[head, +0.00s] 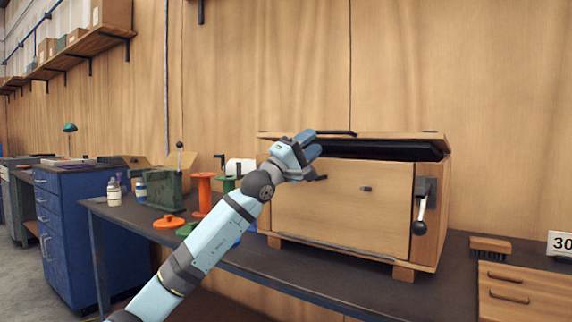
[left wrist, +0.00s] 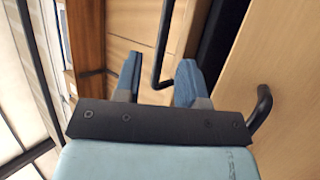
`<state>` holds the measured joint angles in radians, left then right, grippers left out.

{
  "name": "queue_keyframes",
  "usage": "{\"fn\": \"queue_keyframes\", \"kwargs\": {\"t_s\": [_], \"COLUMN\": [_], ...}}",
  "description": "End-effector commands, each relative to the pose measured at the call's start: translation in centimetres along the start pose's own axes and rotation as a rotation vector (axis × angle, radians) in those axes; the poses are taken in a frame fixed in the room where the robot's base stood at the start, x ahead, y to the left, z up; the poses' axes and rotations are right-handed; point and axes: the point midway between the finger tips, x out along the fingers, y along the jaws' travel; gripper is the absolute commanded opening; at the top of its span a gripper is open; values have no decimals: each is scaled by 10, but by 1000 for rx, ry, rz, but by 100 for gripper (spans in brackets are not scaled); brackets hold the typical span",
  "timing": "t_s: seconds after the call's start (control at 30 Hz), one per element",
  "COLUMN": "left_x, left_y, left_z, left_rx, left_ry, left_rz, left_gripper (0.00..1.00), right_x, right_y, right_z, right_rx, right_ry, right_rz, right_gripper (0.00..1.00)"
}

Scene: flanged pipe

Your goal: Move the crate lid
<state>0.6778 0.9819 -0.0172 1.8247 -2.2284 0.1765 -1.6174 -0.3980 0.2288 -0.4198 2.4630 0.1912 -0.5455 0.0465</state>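The wooden crate (head: 341,200) stands on the dark workbench. Its wooden lid (head: 390,135) lies on top, with a dark gap (head: 380,149) below its front edge. A dark bar handle (head: 338,132) is on the lid. My left gripper (head: 311,145) is at the crate's upper front left, close to the handle. In the left wrist view its two blue fingers (left wrist: 157,82) are apart, with the bar handle (left wrist: 162,55) between them; I see no clear contact. The gap (left wrist: 218,40) and the crate's front (left wrist: 275,60) show to the right. My right gripper is out of view.
A lever (head: 420,215) is on the crate's front right and a dark handle (head: 318,178) on its front left. Orange and green spools (head: 203,192), a green box (head: 165,190) and bottles stand left. A brush (head: 490,245) and wooden panel (head: 525,293) lie right.

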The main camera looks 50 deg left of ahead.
Motion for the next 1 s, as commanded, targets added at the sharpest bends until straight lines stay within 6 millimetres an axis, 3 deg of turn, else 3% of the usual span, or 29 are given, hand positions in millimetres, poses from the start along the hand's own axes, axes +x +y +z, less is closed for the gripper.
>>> {"fn": "queue_keyframes", "kwargs": {"t_s": [0.5,0.7,1.0], "left_x": [-70,-83,-87], "left_y": [-2,0,1], "left_z": [0,0,0], "left_rx": [-1,0,0], "left_ry": [0,0,0], "left_rz": [-2,0,1], "left_gripper": [37,37,37], "right_x": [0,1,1], "right_y": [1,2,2], "right_z": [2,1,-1], "right_rx": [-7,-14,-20], "right_ry": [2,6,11], "right_rz": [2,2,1], "right_gripper": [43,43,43]}}
